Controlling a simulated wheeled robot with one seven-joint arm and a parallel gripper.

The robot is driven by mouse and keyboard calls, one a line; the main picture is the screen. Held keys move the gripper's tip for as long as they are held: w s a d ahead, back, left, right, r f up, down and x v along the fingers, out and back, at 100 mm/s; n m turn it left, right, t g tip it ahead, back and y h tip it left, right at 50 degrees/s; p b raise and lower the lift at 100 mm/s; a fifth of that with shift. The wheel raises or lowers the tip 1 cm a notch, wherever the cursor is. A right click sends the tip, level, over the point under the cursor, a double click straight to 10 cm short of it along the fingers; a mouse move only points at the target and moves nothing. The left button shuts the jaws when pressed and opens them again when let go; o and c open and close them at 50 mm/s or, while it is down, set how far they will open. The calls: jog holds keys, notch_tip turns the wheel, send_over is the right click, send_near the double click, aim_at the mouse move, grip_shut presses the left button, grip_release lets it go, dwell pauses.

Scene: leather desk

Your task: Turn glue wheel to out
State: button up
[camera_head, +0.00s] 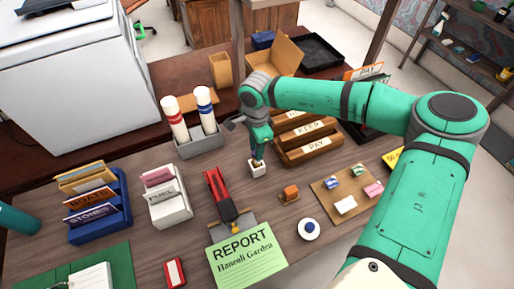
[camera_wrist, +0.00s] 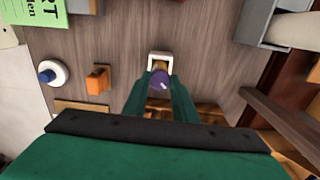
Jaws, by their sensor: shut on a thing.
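A small white holder (camera_head: 257,172) stands on the desk. In the wrist view the holder (camera_wrist: 159,56) has yellow inside it. A round purple piece, which looks like the glue wheel (camera_wrist: 160,77), sits at the holder's near side. My gripper (camera_head: 257,156) points straight down over the holder in the head view. In the wrist view my gripper (camera_wrist: 160,84) is shut on the glue wheel, one green finger on each side. The fingers hide the wheel in the head view. I cannot read any mark showing the wheel's setting.
Wooden trays (camera_head: 308,150) stand close to the right of my gripper. A grey holder (camera_head: 200,143) with two white tubes is at its left. A red stapler (camera_head: 219,190), an orange block (camera_head: 289,194) and a round white-and-blue item (camera_head: 309,229) lie nearer. Bare desk surrounds the holder.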

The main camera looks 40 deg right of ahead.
jog(key=shift+n, duration=1)
jog(key=shift+d+n, duration=0.1)
jog(key=shift+n, duration=0.8)
jog(key=n, duration=0.2)
jog(key=shift+n, duration=0.3)
jog(key=shift+s+n, duration=0.1)
jog(key=shift+n, duration=1.3)
